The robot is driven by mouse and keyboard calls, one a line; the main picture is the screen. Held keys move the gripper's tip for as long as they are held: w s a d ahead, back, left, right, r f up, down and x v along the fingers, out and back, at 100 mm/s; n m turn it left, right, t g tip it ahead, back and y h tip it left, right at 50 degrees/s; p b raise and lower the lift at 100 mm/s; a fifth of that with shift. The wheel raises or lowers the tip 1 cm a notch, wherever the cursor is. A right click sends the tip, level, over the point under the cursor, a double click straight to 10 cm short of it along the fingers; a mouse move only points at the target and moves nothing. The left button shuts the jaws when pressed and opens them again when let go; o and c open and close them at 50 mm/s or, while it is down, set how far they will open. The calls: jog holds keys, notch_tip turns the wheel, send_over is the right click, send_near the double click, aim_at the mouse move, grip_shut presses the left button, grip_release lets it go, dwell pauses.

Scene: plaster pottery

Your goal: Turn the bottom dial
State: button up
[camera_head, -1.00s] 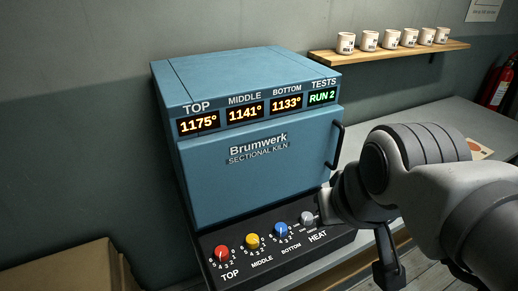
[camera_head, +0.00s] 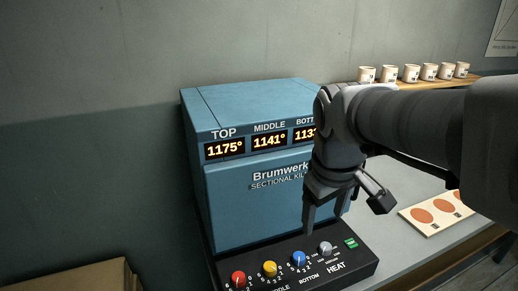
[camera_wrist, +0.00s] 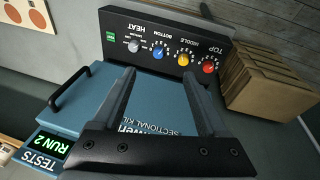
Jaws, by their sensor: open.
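The bottom dial is a blue knob (camera_head: 298,258) on the black control panel (camera_head: 345,269) at the kiln's foot, labelled BOTTOM. It also shows in the wrist view (camera_wrist: 158,53), upside down. My gripper (camera_head: 323,220) is above the panel, in front of the kiln door, with its fingers pointing down. In the wrist view its two fingers are spread apart with nothing between them, and the blue knob shows beyond the fingertips (camera_wrist: 158,78). The fingers are apart from the dial. The blue kiln (camera_head: 240,200) reads TOP 1175° and MIDDLE 1141°; the BOTTOM reading is partly hidden by my arm.
Red (camera_head: 238,279), yellow (camera_head: 269,269) and grey HEAT (camera_head: 325,248) knobs flank the blue one, with a green button (camera_head: 351,243) at right. The door handle (camera_wrist: 68,88) juts out. A card with orange discs (camera_head: 432,213) lies right. A cardboard box (camera_wrist: 265,78) stands nearby.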

aim_at(299, 256)
jog(key=w+f+n+g+y, duration=0.1)
jog(key=w+f+n+g, duration=0.2)
jog(key=w+f+n, duration=0.55)
jog(key=w+f+b, duration=0.1)
jog(key=f, duration=0.4)
jog(key=w+f+m+b, duration=0.1)
jog(key=f, duration=0.5)
jog(key=w+f+m+b, duration=0.1)
jog(key=w+f, duration=0.1)
jog(key=f, duration=0.4)
jog(key=shift+f, duration=0.25)
jog(key=shift+c, duration=0.3)
grip_shut()
